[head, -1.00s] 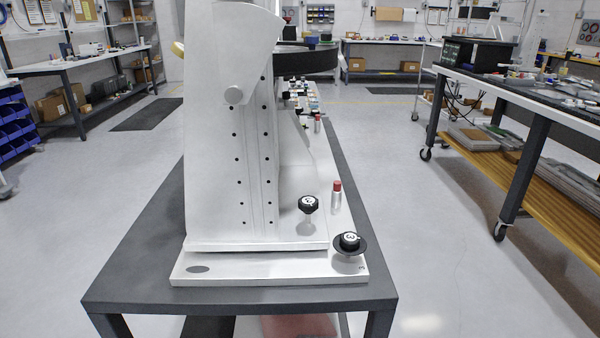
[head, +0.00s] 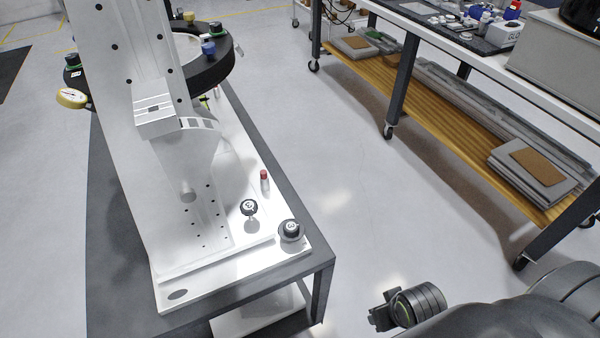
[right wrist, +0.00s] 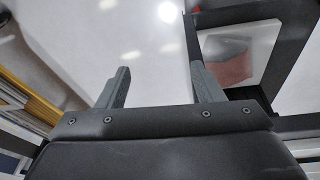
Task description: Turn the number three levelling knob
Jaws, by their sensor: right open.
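The white fixture's base plate (head: 210,277) lies on a dark grey table. A black-topped knob (head: 290,229) with a white number label stands at its near right corner. My right gripper (head: 382,311) is at the lower right in the head view, off the table and apart from both knobs. The right wrist view shows its two fingers (right wrist: 160,82) spread and empty. My left gripper is not in view.
A red-topped pin (head: 265,181) stands behind the knobs. The fixture's column (head: 150,110) rises left of them, with a black ring (head: 205,75) behind. A workbench with a wooden lower shelf (head: 440,130) runs along the right. Open floor lies between it and the table (head: 318,268).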

